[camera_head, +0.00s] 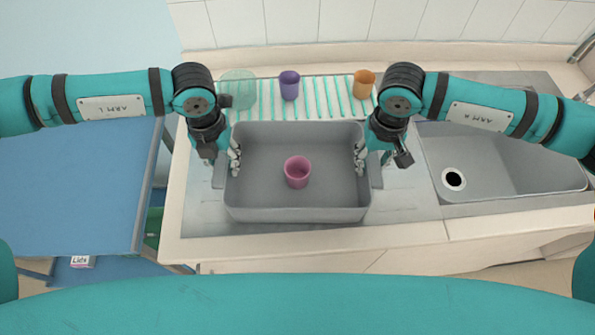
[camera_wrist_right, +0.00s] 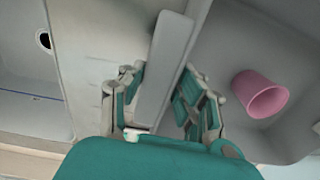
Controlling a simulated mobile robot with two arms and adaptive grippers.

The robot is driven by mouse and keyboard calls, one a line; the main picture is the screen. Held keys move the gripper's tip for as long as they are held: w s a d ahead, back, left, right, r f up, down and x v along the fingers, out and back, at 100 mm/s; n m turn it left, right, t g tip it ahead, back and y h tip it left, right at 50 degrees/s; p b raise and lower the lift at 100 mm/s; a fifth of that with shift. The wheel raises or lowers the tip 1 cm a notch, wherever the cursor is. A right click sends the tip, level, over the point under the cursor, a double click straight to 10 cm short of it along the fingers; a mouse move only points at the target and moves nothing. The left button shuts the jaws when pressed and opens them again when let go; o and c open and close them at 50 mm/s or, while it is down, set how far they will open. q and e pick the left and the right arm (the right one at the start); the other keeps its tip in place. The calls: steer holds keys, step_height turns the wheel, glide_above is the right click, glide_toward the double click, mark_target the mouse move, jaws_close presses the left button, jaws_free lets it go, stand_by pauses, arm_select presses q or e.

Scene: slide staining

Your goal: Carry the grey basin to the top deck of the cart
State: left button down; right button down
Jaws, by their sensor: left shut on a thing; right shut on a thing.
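The grey basin (camera_head: 300,214) is on or just above the counter, in the middle of the head view; I cannot tell whether it touches. A pink cup (camera_head: 297,172) is inside it; the cup also shows in the right wrist view (camera_wrist_right: 260,94). My left gripper (camera_head: 228,165) is shut on the basin's left side wall. My right gripper (camera_head: 368,165) is shut on its right side wall. In the right wrist view the fingers of my right gripper (camera_wrist_right: 160,100) straddle the basin's handle flange (camera_wrist_right: 166,65). The cart (camera_head: 75,190) with a blue top deck stands at the left.
A ribbed drying rack (camera_head: 310,98) behind the basin holds a clear greenish bowl (camera_head: 238,88), a purple cup (camera_head: 289,84) and an orange cup (camera_head: 363,83). A sink (camera_head: 510,165) is at the right. The visible top deck is clear. A box labelled "Lids" (camera_head: 82,262) sits lower down.

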arm_select(q)
steer(key=shift+a+r, duration=0.1)
arm_select(e)
steer(key=shift+d+r, duration=0.1)
